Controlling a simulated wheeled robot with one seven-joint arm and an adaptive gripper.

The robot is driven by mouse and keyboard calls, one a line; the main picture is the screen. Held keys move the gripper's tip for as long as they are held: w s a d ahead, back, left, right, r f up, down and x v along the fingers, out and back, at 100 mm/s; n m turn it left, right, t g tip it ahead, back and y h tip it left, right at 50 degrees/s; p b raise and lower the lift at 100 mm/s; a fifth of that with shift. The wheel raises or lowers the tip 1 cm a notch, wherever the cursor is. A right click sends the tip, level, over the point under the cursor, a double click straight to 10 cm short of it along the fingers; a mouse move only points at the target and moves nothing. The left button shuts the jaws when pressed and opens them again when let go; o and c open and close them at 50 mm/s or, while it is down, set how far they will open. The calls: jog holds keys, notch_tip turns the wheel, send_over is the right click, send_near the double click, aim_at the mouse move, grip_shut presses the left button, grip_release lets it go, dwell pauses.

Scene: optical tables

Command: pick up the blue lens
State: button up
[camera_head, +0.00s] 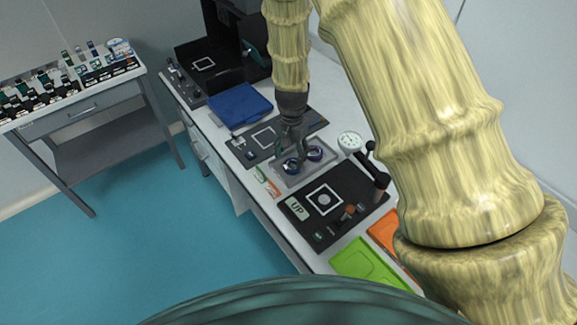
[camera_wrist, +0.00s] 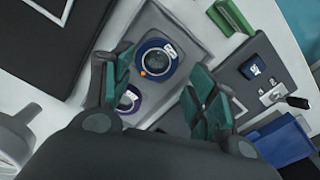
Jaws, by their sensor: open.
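The blue lens (camera_wrist: 155,62) is a round, dark glass disc in a blue ring with a white label and an orange dot. It lies on a grey tray (camera_wrist: 183,30); in the head view the blue lens (camera_head: 291,166) is partly hidden by my gripper. A purple-ringed lens (camera_wrist: 128,99) lies close beside it, partly hidden by a finger; it also shows in the head view (camera_head: 316,154). My gripper (camera_wrist: 161,66) is open, its teal-padded fingers on either side of the blue lens in the wrist view. I cannot tell whether they touch it.
A dial gauge (camera_head: 349,141) and a black plate with an "UP" label (camera_head: 297,208) stand near the tray. A blue case (camera_head: 240,104) lies behind. Green (camera_head: 365,268) and orange (camera_head: 388,232) trays lie at the front.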

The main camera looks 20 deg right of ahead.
aim_at(293, 165)
jog(key=shift+s+d+f+p, duration=0.2)
jog(key=shift+s+f+p, duration=0.15)
jog(key=shift+s, duration=0.2)
jog(key=f, duration=0.1)
jog(key=f+p, duration=0.1)
jog(key=f, duration=0.1)
jog(key=shift+w, duration=0.35)
jog(key=shift+s+f, duration=0.2)
jog(key=shift+f, duration=0.15)
jog(key=shift+w+f, duration=0.1)
jog(key=shift+f, duration=0.05)
jog(key=c, duration=0.7)
